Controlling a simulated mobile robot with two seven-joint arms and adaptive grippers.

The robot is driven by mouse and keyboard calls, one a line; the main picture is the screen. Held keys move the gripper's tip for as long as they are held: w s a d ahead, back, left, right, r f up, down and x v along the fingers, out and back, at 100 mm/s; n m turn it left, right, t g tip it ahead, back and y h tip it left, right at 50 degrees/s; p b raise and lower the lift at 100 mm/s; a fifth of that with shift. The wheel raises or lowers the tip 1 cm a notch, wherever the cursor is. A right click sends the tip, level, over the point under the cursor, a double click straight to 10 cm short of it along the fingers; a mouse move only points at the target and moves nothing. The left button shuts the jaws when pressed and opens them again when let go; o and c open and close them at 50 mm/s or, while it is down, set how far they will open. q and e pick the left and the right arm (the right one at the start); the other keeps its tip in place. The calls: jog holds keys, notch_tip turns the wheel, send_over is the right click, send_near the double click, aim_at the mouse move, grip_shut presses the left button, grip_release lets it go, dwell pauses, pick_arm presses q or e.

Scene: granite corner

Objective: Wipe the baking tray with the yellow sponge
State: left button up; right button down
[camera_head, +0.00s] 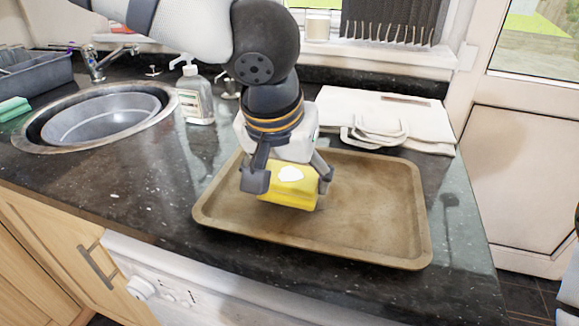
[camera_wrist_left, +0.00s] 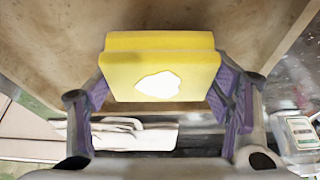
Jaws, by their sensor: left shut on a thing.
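The yellow sponge (camera_head: 290,195) has a white patch on its side. My left gripper (camera_head: 288,182) is shut on it, with one finger at each end. The sponge is over the left part of the brown baking tray (camera_head: 375,200); I cannot tell whether it touches the tray floor. The tray lies flat on the dark counter. In the left wrist view the sponge (camera_wrist_left: 160,70) sits between the purple finger pads, with the tray (camera_wrist_left: 45,40) behind it. My right gripper is not in view.
A soap bottle (camera_head: 195,95) stands beside the round sink (camera_head: 60,145) at the left. A green sponge (camera_head: 13,108) lies at the far left. White folded things (camera_head: 385,120) lie behind the tray. The counter's front edge runs close to the tray.

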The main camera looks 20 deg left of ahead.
aim_at(313, 183)
pick_arm(q)
jog(key=shift+f, duration=1)
dwell(0.4)
jog(key=shift+d, duration=1.85)
jog(key=shift+a+f, duration=0.2)
jog(key=shift+a, duration=0.75)
jog(key=shift+a+f, duration=0.15)
jog(key=shift+a, duration=0.8)
jog(key=shift+r, duration=3.15)
jog(key=shift+r, duration=1.5)
